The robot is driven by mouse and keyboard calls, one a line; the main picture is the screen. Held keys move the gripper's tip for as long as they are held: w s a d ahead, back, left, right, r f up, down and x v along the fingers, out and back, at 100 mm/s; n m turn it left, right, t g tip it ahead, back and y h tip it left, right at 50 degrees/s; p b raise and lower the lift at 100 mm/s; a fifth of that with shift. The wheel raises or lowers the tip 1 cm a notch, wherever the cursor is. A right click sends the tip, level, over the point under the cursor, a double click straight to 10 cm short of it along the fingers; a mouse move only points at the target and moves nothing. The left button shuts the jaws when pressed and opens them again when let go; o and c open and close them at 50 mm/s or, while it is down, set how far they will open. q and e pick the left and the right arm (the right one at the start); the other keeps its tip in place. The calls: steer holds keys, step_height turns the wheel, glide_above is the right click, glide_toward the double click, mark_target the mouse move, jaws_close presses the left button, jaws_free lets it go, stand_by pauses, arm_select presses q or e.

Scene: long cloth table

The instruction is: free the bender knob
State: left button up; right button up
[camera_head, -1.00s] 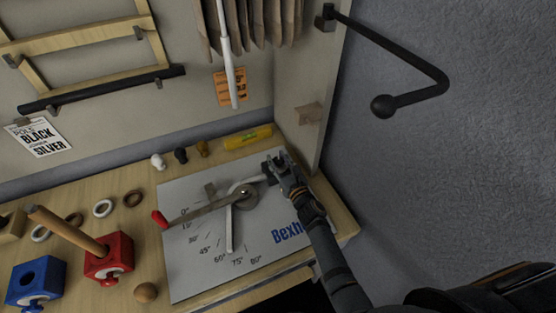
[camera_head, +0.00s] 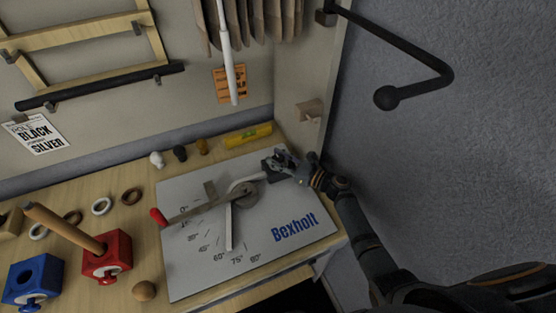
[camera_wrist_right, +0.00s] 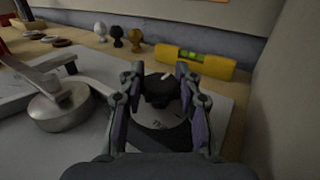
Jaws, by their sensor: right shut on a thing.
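The bender is a pale grey plate (camera_head: 285,210) marked with angles and "Bexholt". It carries a round metal former (camera_head: 245,194), a bent light rod (camera_head: 229,228) and a lever with a red handle (camera_head: 158,217) at the left. The dark bender knob (camera_wrist_right: 160,88), with a pale mark on top, sits at the plate's far right corner. My right gripper (camera_head: 280,162) comes in from the right and is shut on the knob. In the right wrist view its two fingers (camera_wrist_right: 160,95) stand on either side of the knob. My left gripper is not in view.
A yellow level (camera_head: 247,136) lies behind the plate, with small knobs beside it. A red block with a wooden rod (camera_head: 108,262), a blue block (camera_head: 35,283) and several rings lie left. A side panel (camera_head: 318,85) rises close by my right gripper.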

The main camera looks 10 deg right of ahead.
mark_target(278, 157)
stand_by(0.4)
steer(key=o, duration=1.2)
step_height(278, 157, up, 10)
steer(key=shift+f, duration=0.1)
